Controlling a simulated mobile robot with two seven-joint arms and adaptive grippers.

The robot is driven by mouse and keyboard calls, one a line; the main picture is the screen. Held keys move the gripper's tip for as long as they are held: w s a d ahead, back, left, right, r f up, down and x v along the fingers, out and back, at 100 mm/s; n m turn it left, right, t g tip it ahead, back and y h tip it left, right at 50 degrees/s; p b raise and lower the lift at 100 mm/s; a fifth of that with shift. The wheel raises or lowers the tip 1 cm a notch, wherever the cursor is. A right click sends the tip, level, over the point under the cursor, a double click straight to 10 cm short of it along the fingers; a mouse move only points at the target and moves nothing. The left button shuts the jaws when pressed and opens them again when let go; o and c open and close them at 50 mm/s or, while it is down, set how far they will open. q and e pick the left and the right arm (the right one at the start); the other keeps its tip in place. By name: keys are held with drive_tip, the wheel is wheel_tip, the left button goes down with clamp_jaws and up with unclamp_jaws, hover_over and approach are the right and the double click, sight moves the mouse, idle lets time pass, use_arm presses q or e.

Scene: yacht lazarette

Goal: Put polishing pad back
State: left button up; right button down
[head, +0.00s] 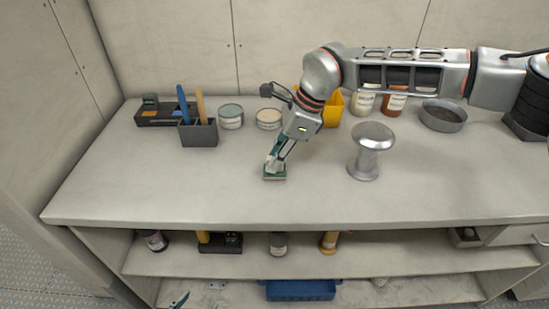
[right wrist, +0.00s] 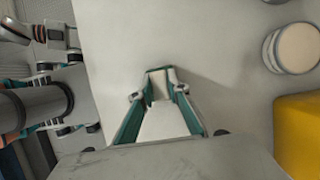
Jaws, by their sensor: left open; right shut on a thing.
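My right gripper (head: 276,163) reaches down to the middle of the worktop and is shut on a small pale block with a green edge, which appears to be the polishing pad (head: 274,177). The pad is at or just above the worktop; I cannot tell if it touches. In the right wrist view the teal fingers (right wrist: 160,92) close around a pale surface (right wrist: 160,85); the pad's outline is unclear there. My left gripper (head: 180,301) shows only as a teal tip at the bottom edge of the head view, open, low in front of the shelves.
At the back left stand a dark compartment tray (head: 155,119), a dark holder (head: 198,134) with blue and tan handles, and two tins (head: 231,122). A yellow bin (head: 332,113) is behind my right arm. A metal pedestal (head: 364,165) stands to the right. The front-left worktop is clear.

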drive_tip(key=c, duration=1.9)
unclamp_jaws()
drive_tip(key=shift+f, duration=0.1)
drive_tip(key=shift+d+r, duration=0.1)
drive_tip(key=shift+r, duration=0.35)
drive_tip(key=v, duration=1.1)
drive_tip(key=shift+d+r, duration=0.15)
drive_tip(key=shift+r, duration=0.05)
